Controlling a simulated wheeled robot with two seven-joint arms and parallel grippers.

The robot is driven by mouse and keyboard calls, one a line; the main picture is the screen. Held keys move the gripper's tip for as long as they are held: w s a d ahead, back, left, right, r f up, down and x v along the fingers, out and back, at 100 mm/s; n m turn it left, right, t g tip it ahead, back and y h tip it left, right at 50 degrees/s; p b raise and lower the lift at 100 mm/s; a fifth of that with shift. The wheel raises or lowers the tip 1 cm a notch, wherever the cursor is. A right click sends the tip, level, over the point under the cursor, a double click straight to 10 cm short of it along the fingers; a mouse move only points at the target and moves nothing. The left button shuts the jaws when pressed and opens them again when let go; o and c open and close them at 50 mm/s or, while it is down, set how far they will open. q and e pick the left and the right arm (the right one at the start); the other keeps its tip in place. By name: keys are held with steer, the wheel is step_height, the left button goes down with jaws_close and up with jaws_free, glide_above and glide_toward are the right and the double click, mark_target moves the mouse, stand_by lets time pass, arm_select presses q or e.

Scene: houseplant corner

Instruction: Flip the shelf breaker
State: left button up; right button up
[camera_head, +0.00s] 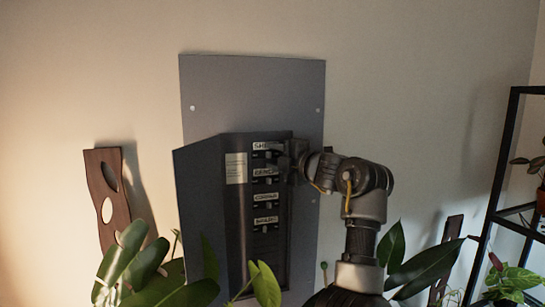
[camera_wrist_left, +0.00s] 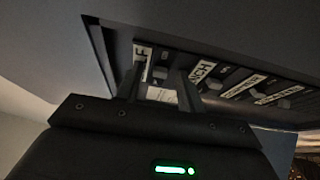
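The grey breaker panel (camera_head: 228,85) is on the wall with its door (camera_head: 205,195) swung open. Inside is a column of labelled breakers. The top label (camera_head: 264,146) reads "SHE…", its end cut off by my gripper; below are BENCH (camera_head: 264,172) and two more. My left gripper (camera_head: 282,158) is at the top breaker, partly covering it. In the left wrist view its two fingers (camera_wrist_left: 159,92) stand apart, with the shelf breaker's small dark switch (camera_wrist_left: 160,72) showing between and beyond them. I cannot tell whether a finger touches it. My right gripper is not in view.
Green leaves (camera_head: 150,265) rise in front of the panel's lower part, and more leaves (camera_head: 430,268) stand right of my arm. A wooden wall piece (camera_head: 107,200) hangs at left. A black shelf rack (camera_head: 497,180) with plants is at right.

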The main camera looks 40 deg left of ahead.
arm_select(q)
jaws_close()
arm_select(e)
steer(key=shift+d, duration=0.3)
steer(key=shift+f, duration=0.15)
